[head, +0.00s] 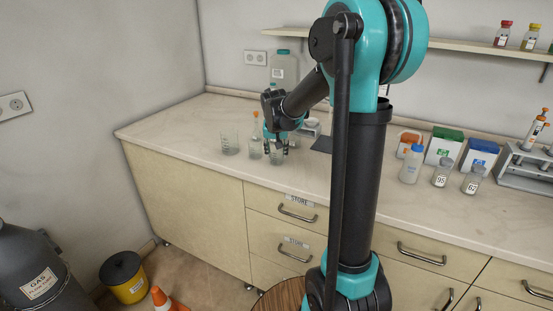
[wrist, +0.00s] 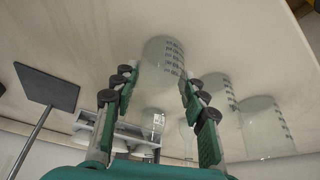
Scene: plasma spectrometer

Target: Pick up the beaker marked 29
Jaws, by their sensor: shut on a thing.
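A clear glass beaker (wrist: 161,62) with printed markings sits between the two fingers of my gripper (wrist: 154,84) in the wrist view. My gripper is shut on it. In the head view my gripper (head: 277,146) points down over the counter with the held beaker (head: 277,157) low between its fingers. I cannot tell whether the beaker touches the counter. Another clear beaker (head: 229,143) stands to the left, and one more (head: 255,150) stands close beside my gripper. Both show in the wrist view too, at its right. The number 29 is not legible on any beaker.
An orange-capped bottle (head: 255,122) and a large container (head: 284,72) stand behind my gripper. A white bottle (head: 411,165), jars marked 95 (head: 441,175) and 62 (head: 473,181), and boxes stand at the right. The counter's left end (head: 160,129) is clear.

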